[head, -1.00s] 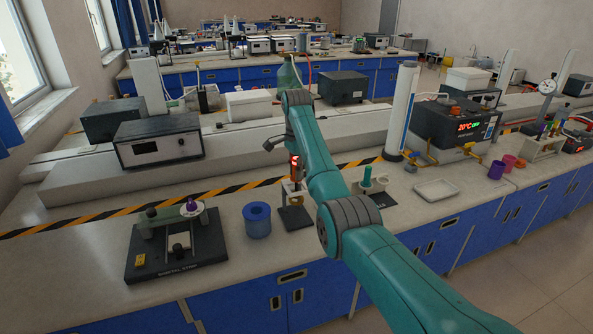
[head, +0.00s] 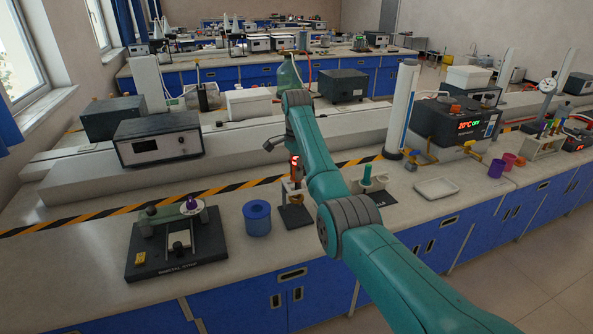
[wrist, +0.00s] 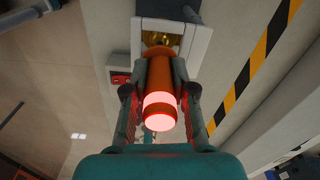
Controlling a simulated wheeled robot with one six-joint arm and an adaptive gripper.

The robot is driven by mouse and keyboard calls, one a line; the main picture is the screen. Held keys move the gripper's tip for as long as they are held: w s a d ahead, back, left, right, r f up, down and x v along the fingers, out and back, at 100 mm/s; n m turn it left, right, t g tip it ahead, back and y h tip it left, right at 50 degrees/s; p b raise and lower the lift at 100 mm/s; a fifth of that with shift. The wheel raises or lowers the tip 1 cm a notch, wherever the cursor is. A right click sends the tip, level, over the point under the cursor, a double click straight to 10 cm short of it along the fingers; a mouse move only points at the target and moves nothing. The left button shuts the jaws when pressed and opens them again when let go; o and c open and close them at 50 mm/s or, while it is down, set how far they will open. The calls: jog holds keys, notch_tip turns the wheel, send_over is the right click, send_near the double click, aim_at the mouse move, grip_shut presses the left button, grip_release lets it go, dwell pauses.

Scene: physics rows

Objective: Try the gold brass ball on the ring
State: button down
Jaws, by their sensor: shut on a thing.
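My gripper (wrist: 160,80) is shut on an orange handle (wrist: 161,98) with a glowing pink-red end. The handle also shows beside my arm in the head view (head: 295,170). The gold brass ball (wrist: 157,38) is at the handle's far end in the wrist view, partly hidden by the handle. A pale frame surrounds it there. In the head view, the handle is over a small stand with a dark base (head: 295,216). I cannot make out the ring or tell whether the ball is in it. My gripper's fingers are hard to see in the head view.
A green peg (head: 367,176) on a dark base and a white tray (head: 437,188) are to the right. Striped tape (head: 230,186) runs behind.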

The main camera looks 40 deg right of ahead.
jog(key=shift+f, duration=0.45)
dwell(2.3)
jog(key=shift+r, duration=3.65)
